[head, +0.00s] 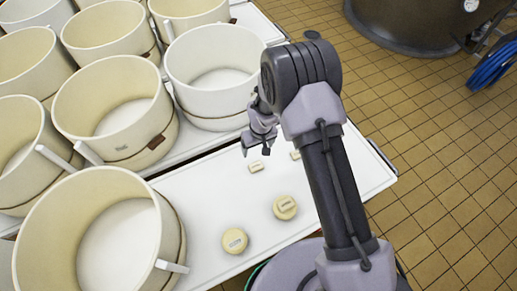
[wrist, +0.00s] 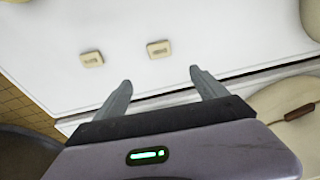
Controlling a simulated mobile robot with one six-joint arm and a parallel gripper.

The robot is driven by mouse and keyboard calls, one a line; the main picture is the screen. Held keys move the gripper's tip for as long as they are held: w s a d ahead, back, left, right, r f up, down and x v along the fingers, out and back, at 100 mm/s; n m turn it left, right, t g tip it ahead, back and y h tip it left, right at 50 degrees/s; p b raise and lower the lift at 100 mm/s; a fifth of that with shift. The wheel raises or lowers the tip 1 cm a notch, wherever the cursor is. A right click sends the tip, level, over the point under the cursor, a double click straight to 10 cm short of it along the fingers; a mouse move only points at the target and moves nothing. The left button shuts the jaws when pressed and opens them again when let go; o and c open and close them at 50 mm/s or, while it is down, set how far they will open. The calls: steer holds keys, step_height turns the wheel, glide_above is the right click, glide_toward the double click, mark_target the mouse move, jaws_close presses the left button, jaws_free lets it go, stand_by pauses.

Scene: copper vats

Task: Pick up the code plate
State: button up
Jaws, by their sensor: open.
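Two small cream plates lie apart on the white table top. One plate (head: 256,167) is just below my gripper (head: 256,151) in the head view. The other plate (head: 295,155) is partly hidden behind my arm. The wrist view also shows a left plate (wrist: 91,59) and a right plate (wrist: 158,49), each with a small darker mark too small to read. I cannot tell which one is the code plate. My gripper (wrist: 160,80) is open and empty, its fingers apart and the plates beyond the fingertips.
Two round cream pieces with pale labels, one (head: 235,241) at the left and one (head: 285,208) at the right, lie nearer on the white table (head: 200,190). Several large cream tubs (head: 115,110) crowd the left. A dark vat (head: 405,25) and blue hose (head: 490,65) stand beyond the tiled floor.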

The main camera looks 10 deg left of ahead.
steer(key=b, duration=0.4)
glide_above(256, 166)
steer(key=f, duration=1.1)
steer(key=shift+d+f, duration=0.2)
steer(key=shift+f, duration=0.2)
step_height(256, 166, down, 5)
steer(key=b, duration=0.3)
steer(key=shift+s+a+f, duration=0.1)
steer(key=shift+f, duration=0.05)
steer(key=shift+r, duration=0.2)
steer(key=c, duration=1.4)
